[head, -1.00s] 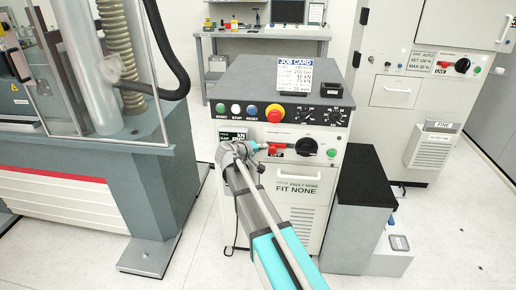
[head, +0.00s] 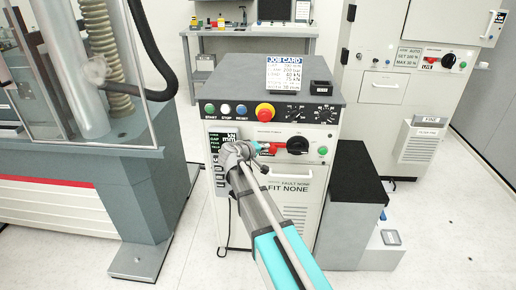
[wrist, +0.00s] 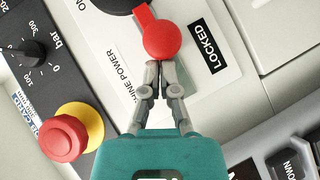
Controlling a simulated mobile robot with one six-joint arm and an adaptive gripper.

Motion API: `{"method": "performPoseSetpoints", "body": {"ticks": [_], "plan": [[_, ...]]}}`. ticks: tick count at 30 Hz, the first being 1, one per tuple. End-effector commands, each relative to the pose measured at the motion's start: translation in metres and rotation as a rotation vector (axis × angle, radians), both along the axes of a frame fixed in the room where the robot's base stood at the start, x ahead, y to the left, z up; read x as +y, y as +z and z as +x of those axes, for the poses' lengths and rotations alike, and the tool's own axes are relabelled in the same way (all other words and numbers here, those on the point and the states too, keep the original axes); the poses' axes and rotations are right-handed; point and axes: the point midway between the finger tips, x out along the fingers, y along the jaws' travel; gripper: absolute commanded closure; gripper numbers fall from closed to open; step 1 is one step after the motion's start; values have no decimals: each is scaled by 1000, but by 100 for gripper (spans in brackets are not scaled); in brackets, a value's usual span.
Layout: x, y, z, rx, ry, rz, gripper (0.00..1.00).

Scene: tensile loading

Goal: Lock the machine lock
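The machine lock is a red lever with a round red end (wrist: 162,40), attached at the black power knob (wrist: 112,4) in the wrist view. A black LOCKED label (wrist: 208,46) is printed to the right of the round end. My gripper (wrist: 161,72) points at the round end. Its fingertips are close together at the near edge of the disc; contact is not clear. I see nothing held between them. In the head view my gripper (head: 257,148) is at the console front, left of the black knob (head: 297,145), and partly hides the red lock (head: 272,148).
A red emergency stop on a yellow collar (wrist: 64,138) stands out beside my gripper. A pressure dial (wrist: 30,52) is at the far left. A dark button pad (wrist: 290,158) is at lower right. A glass-screened test frame (head: 95,90) stands left of the console.

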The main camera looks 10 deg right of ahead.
Motion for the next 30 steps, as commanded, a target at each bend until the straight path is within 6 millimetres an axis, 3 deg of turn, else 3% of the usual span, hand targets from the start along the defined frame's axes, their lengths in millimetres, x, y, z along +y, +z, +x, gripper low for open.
{"method": "performPoseSetpoints", "body": {"ticks": [8,16,30], "plan": [[8,6,2,0,-2,-1,100],[36,23,9,0,-2,-1,100],[92,46,-40,0,-1,-1,100]]}}
